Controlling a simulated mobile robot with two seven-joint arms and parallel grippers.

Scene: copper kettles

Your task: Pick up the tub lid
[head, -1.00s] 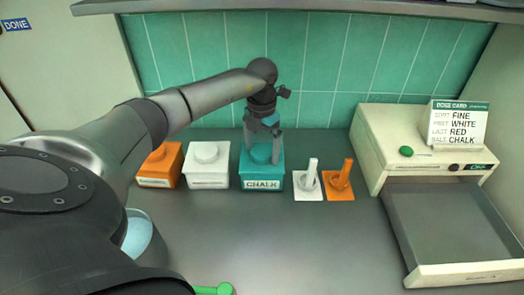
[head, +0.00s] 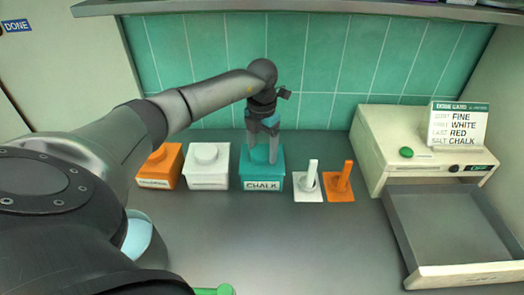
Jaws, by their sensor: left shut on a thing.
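The teal tub (head: 262,184) labelled CHALK stands at the back of the counter, in the middle of the head view. Its teal lid (head: 260,159) sits on top of it, partly hidden by my gripper. My left gripper (head: 262,152) points down from above, its fingers shut on the lid's knob. The lid looks seated on the tub; I see no gap. My right gripper is not in view.
An orange tub (head: 160,167) and a white tub (head: 207,168) stand to the left. White (head: 309,183) and orange (head: 340,184) holders with upright handles stand to the right. A cream machine with an open drawer (head: 450,230) fills the right.

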